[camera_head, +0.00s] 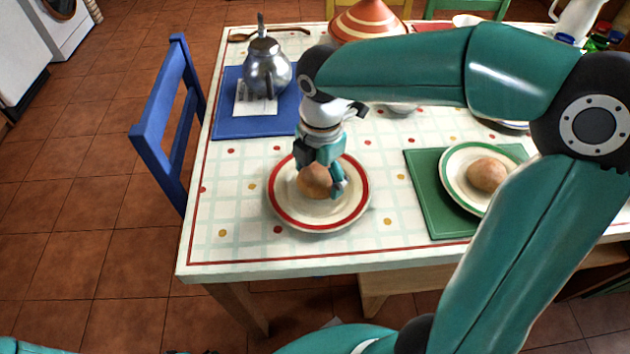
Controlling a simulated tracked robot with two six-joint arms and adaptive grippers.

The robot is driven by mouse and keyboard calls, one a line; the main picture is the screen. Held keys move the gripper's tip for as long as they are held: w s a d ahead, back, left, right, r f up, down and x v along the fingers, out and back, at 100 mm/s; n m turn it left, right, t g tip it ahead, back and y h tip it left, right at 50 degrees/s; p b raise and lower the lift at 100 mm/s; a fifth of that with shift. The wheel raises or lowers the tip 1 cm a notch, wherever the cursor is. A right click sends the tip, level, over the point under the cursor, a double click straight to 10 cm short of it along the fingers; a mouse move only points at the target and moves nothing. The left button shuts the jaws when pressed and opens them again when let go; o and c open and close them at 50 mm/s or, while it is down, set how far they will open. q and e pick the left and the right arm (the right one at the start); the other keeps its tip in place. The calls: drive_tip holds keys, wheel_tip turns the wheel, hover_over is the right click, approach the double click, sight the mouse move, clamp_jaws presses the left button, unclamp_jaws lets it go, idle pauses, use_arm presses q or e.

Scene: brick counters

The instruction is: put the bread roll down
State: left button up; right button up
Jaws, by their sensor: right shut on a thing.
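A round brown bread roll (314,182) is in my right gripper (320,182), over the middle of a cream plate with a red rim (289,211). The gripper points down and its fingers are shut around the roll. I cannot tell whether the roll touches the plate. A second roll (487,175) sits on a green-rimmed plate (456,190) to the right. My left gripper is not in view.
A silver teapot (267,70) stands on a blue mat (231,122) at the back left. A striped tagine (368,20) stands at the back. A green mat (440,215) lies under the right plate. A blue chair (160,110) stands left of the table (240,245).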

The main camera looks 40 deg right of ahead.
sight(320, 170)
drive_tip(key=shift+f, duration=0.4)
drive_tip(key=shift+f, duration=0.15)
drive_tip(key=o, duration=0.9)
drive_tip(key=shift+c, duration=0.2)
wheel_tip(320, 170, up, 12)
drive_tip(key=p, duration=0.3)
drive_tip(key=shift+s+f, duration=0.1)
drive_tip(key=shift+f, duration=0.15)
drive_tip(key=shift+r, duration=0.4)
